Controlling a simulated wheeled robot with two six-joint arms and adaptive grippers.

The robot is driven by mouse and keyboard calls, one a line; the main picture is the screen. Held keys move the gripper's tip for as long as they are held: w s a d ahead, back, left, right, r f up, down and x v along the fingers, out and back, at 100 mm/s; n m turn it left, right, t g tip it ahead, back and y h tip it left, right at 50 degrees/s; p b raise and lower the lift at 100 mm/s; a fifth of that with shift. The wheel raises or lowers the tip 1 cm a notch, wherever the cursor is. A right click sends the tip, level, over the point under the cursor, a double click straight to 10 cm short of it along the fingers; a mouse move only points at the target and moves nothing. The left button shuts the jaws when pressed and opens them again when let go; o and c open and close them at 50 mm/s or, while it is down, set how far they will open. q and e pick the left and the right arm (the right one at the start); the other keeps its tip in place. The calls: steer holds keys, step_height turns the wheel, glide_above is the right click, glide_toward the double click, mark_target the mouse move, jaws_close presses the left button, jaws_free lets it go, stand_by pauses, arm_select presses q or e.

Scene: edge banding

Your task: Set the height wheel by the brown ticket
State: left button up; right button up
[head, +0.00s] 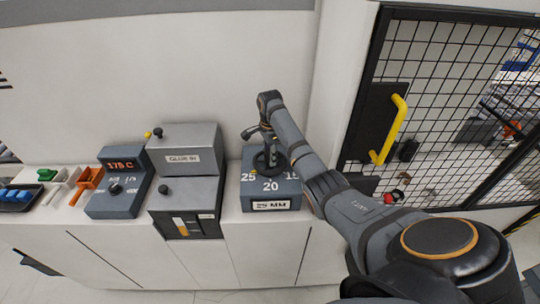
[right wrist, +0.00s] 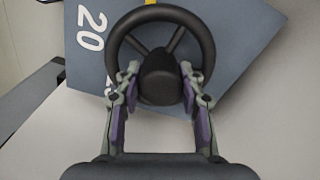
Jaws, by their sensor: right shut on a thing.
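The height wheel is a dark wheel with spokes and a round hub (right wrist: 160,76) on a blue-grey box (head: 268,196). The box top bears the numbers 25, 20 and 15, and its front label reads 25 MM. A small yellow mark (right wrist: 151,2) shows at the wheel's rim, near the 25 in the head view. My right gripper (right wrist: 158,82) is shut on the wheel, a finger on each side of the hub. It also shows over the wheel in the head view (head: 262,136). An orange-brown strip (head: 181,227), perhaps the ticket, is on the glue unit's dark front. My left gripper is out of view.
The grey glue unit (head: 183,158) stands left of the wheel box, with a control box (head: 118,165) reading 175 C beyond it. Orange, white and green pieces and a dark tray (head: 18,197) are at far left. A mesh door with a yellow handle (head: 390,130) is at right.

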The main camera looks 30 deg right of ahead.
stand_by(0.3)
steer(key=o, duration=1.2)
steer(key=shift+r, duration=0.2)
step_height(320, 180, up, 7)
steer(key=shift+r, duration=0.1)
